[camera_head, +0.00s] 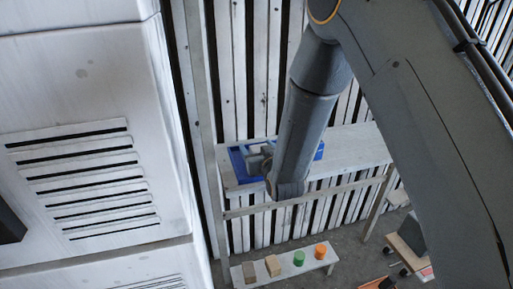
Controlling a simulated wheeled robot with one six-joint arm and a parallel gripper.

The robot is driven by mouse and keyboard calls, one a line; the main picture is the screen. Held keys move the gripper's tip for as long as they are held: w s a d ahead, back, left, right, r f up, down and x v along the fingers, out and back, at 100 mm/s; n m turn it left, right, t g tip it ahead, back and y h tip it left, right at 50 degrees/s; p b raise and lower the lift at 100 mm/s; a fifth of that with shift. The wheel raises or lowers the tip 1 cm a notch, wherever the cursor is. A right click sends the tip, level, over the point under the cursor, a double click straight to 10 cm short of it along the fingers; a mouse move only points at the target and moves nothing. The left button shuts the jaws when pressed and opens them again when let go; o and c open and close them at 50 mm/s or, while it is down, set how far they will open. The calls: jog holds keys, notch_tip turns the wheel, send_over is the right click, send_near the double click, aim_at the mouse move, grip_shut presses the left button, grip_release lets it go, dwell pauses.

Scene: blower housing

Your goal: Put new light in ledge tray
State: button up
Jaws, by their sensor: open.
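A blue tray (236,160) sits on the pale wooden ledge (355,145) against the slatted wall. My arm hangs down in front of it and covers its middle; more blue shows to the right of the arm. My gripper (259,160) is at the tray, over its left part as seen from here. It is open, and its fingers are small and partly hidden by my wrist. I cannot make out a light in the tray or between the fingers.
A low white bench (287,266) below the ledge holds a grey-brown block (249,272), a tan block (272,265), a green cylinder (299,258) and an orange cylinder (321,251). A large white louvred housing (85,110) fills the left. The ledge right of the tray is clear.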

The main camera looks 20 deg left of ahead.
jog(key=shift+r, duration=0.1)
jog(key=b+v, duration=0.2)
jog(key=v, duration=1)
jog(key=shift+r+b, duration=0.1)
jog(key=shift+b, duration=0.2)
